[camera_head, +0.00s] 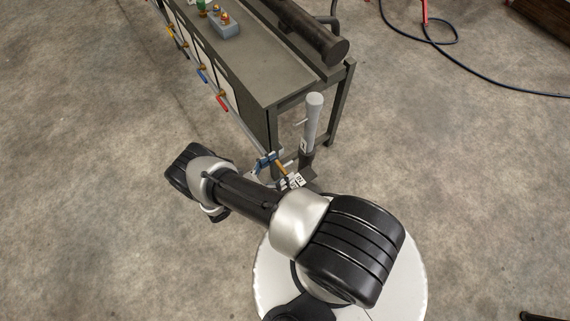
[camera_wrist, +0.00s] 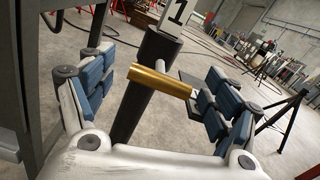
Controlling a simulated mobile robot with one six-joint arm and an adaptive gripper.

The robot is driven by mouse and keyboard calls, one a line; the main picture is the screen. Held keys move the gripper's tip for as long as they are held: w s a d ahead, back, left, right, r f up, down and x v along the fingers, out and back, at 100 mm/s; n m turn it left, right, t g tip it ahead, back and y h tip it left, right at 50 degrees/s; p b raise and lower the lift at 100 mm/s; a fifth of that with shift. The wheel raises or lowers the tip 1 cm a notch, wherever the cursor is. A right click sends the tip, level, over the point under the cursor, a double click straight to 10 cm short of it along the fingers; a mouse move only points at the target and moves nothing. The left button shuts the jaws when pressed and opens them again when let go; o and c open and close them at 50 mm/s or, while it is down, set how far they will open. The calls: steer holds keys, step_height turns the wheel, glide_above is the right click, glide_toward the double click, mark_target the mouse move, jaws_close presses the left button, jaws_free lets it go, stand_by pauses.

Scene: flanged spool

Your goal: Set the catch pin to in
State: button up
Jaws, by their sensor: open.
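A brass-coloured round pin (camera_wrist: 161,82), which looks like the catch pin, sticks out sideways from a dark upright post (camera_wrist: 148,85) in the wrist view. Its near part lies between my gripper's blue-padded fingers (camera_wrist: 160,66). The fingers are open, one on each side, with visible gaps to the pin. In the head view the pin (camera_head: 281,169) shows as a small orange piece beside my blue fingertips (camera_head: 268,162), near the foot of the table. My arm hides part of that area. How deep the pin sits in the post cannot be told.
A grey cylinder-topped post (camera_head: 312,118) stands beside the dark table (camera_head: 265,85). Coloured valve handles (camera_head: 222,102) line the table's side. A white label reading 1 (camera_wrist: 178,12) tops the dark post. Open concrete floor (camera_head: 450,170) lies to the right.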

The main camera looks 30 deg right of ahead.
steer(key=shift+d, duration=1.05)
steer(key=shift+c, duration=0.5)
steer(key=shift+w, duration=0.1)
steer(key=c, duration=1.5)
